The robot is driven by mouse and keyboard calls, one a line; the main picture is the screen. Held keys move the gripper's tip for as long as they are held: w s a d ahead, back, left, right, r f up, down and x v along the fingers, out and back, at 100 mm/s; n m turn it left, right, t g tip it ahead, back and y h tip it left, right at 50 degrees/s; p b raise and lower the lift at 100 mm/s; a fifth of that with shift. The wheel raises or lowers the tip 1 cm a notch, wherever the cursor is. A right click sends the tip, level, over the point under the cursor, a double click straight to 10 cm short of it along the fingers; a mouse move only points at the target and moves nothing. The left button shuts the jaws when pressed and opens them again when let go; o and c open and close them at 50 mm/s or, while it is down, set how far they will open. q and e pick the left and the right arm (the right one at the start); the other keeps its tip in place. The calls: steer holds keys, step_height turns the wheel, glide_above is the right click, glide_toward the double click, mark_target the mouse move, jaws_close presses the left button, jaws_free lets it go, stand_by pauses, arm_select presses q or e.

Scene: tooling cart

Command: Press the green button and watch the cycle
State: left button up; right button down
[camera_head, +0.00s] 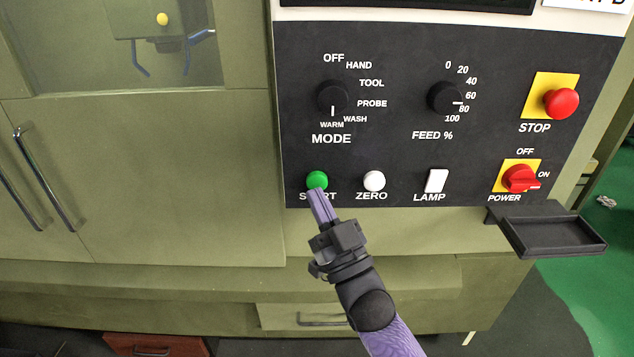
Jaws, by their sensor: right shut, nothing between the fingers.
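The green button (317,179) sits above the START label at the lower left of the dark control panel (400,135). My right gripper (318,194) comes up from below with its purple fingers shut and empty. Its fingertips are at the lower edge of the green button and cover part of the START label. I cannot tell whether they touch the button or whether it is pushed in. Behind the window (90,60) at the upper left, a grey unit with a yellow dot and blue hooked parts shows. My left gripper is not in view.
On the panel are the white ZERO button (374,181), the LAMP switch (436,181), the red POWER knob (519,179), the red STOP button (561,103), the MODE knob (332,98) and the FEED knob (444,98). A black tray (555,247) juts out at the lower right.

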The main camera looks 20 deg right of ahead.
stand_by(0.7)
steer(key=shift+w+d, duration=0.1)
steer(key=shift+w, duration=0.3)
steer(key=shift+w+d+b, duration=0.1)
steer(key=shift+w+b, duration=0.3)
steer(key=shift+b, duration=0.05)
stand_by(0.4)
steer(key=shift+w+d, duration=0.1)
stand_by(0.4)
stand_by(0.5)
steer(key=shift+s, duration=0.25)
steer(key=shift+s+a+p, duration=0.25)
steer(key=shift+s+p, duration=0.2)
steer(key=shift+s, duration=0.05)
steer(key=shift+f, duration=0.1)
